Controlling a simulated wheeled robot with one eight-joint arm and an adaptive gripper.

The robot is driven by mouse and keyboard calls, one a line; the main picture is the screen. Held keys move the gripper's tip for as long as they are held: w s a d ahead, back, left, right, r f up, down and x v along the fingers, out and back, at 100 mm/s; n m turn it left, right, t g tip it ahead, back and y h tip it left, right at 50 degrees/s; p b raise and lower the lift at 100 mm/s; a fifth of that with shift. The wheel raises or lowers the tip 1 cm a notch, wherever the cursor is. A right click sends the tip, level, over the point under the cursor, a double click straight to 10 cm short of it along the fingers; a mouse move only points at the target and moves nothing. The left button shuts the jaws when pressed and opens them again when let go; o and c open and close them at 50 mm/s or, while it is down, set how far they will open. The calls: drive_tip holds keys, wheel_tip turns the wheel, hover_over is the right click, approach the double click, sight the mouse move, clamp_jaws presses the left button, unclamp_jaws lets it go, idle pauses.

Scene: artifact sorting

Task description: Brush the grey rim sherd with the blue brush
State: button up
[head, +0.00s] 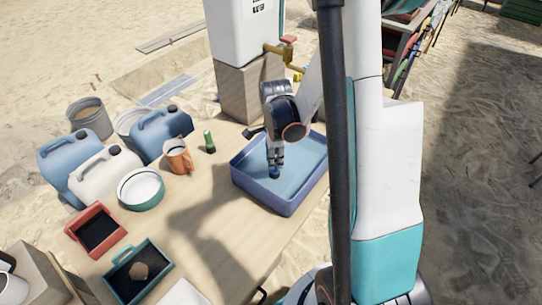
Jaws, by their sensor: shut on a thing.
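My gripper (275,162) points down over the blue basin (262,200) at the right of the table. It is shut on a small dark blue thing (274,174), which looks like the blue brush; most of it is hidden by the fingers. It is low, in or just above the pale blue water, and I cannot tell which. A brownish-grey piece (139,271) lies in the teal tray (158,252) at the front left. I cannot tell whether it is the grey rim sherd.
Several jerrycans (162,135) stand behind. Bare wood (215,220) lies between trays and basin.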

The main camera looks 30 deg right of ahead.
drive_tip(key=shift+s, duration=0.2)
drive_tip(key=shift+w+a+f, duration=0.1)
drive_tip(key=shift+w+a, duration=0.1)
drive_tip(key=shift+w, duration=0.4)
drive_tip(key=shift+w+a, duration=0.2)
drive_tip(key=shift+w, duration=0.4)
drive_tip(key=shift+s, duration=0.1)
